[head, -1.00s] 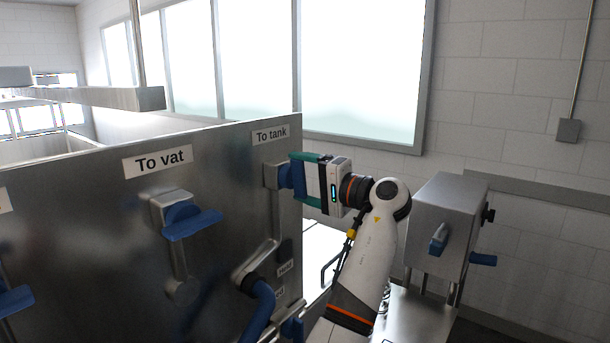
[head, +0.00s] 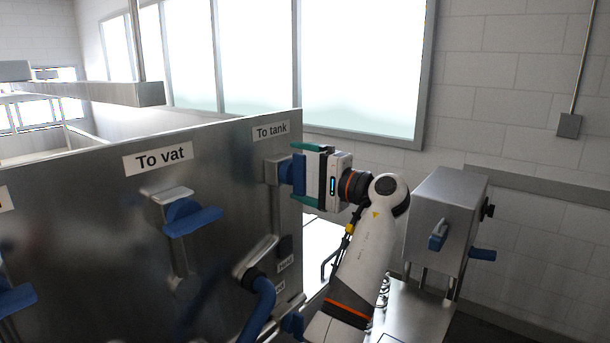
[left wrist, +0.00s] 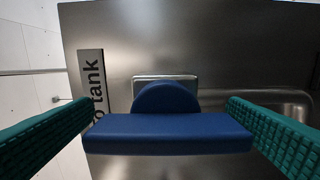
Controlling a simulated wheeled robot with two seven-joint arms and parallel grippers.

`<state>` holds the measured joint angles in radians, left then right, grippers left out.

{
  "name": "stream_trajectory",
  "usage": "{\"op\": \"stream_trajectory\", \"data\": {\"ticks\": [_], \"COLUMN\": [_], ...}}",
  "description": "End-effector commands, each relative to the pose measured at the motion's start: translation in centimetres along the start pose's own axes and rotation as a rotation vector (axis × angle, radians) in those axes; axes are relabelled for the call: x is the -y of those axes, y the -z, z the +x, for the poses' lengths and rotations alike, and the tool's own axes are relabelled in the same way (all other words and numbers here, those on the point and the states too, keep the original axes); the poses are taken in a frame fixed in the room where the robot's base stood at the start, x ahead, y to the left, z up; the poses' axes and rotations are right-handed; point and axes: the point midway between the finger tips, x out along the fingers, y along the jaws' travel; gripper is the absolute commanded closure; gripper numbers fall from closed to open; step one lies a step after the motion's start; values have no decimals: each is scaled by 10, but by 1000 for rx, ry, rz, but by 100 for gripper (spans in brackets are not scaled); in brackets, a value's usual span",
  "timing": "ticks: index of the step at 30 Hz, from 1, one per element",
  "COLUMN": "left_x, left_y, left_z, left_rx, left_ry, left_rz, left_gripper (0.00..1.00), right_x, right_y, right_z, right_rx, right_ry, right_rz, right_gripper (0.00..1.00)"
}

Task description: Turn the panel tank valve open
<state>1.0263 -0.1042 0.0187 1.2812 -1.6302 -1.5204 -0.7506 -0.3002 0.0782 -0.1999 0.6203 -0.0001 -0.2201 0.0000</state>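The tank valve has a blue handle (head: 285,172) on the steel panel (head: 225,225), just below the "To tank" label (head: 270,131). My left gripper (head: 299,174) is at this handle, with one teal finger above it and one below. In the left wrist view the blue handle (left wrist: 168,133) lies lengthwise across the gap between the two spread fingers (left wrist: 168,128). Its ends come close to both fingers; whether they touch is unclear. By the sideways label in that view, the handle bar stands about upright on the panel. My right gripper is not in view.
A "To vat" valve with a blue handle (head: 192,220) is to the left on the same panel. A blue hose (head: 262,300) is below. A steel box with blue handles (head: 447,215) stands right of my arm, before the tiled wall.

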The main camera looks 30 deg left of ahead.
Motion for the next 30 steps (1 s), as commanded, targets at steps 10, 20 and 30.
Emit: {"op": "stream_trajectory", "data": {"ticks": [10, 20, 30], "left_x": [5, 7, 3], "left_y": [-1, -1, 0], "left_z": [-7, -70, -115], "left_rx": [3, 4, 0], "left_ry": [6, 5, 5], "left_rz": [1, 0, 1], "left_gripper": [0, 0, 0], "right_x": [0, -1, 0], "right_y": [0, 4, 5], "right_z": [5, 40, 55], "right_rx": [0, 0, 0], "right_ry": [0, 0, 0], "right_rz": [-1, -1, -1], "right_gripper": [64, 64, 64]}}
